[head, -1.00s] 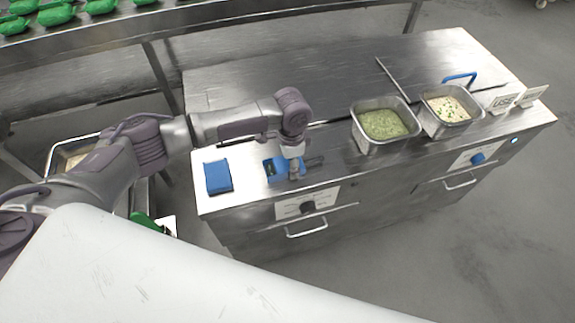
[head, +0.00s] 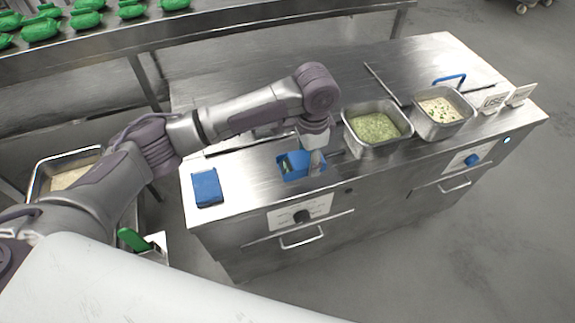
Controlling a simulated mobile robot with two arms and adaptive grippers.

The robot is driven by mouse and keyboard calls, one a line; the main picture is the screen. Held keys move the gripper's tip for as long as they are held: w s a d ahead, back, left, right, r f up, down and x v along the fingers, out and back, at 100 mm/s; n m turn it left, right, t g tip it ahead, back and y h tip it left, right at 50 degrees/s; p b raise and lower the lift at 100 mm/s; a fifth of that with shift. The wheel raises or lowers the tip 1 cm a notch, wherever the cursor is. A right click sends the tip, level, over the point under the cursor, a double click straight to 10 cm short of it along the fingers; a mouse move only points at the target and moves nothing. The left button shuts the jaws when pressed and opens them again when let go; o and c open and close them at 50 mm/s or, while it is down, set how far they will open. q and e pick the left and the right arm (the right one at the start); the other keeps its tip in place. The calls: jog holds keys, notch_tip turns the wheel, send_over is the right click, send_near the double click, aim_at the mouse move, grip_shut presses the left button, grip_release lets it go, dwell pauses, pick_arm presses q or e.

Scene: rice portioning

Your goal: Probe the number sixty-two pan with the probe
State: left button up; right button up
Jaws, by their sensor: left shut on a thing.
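My left gripper (head: 317,168) points down over the front of the steel counter, shut at the blue box-like object (head: 296,168). What it grips looks like the probe, mostly hidden by the fingers; a thin dark rod (head: 337,155) shows just to their right. One steel pan (head: 372,154) holds green food and stands right of the gripper. A second steel pan (head: 437,132) with pale, herb-flecked food stands further right. I cannot read a number on either pan. My right gripper is not in view.
A flat blue block (head: 207,188) lies at the counter's left end. Small signs (head: 493,102) stand beyond the second pan, one reading "USE". A blue handle (head: 449,79) rises behind that pan. Another pan (head: 38,184) sits low at left. The counter's back is mostly clear.

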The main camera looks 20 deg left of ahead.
pick_arm(q)
jog(key=d+r, duration=0.1)
jog(key=d, duration=0.1)
jog(key=d+r+b, duration=0.1)
jog(key=d, duration=0.1)
jog(key=shift+d+r, duration=0.15)
jog(key=shift+r, duration=0.05)
jog(key=shift+d+r, duration=0.2)
jog(key=shift+r, duration=0.1)
jog(key=p, duration=0.8)
send_near(330, 155)
jog(key=s, duration=0.3)
jog(key=shift+d+f, duration=0.1)
jog(key=shift+d, duration=0.1)
jog(key=shift+f, duration=0.1)
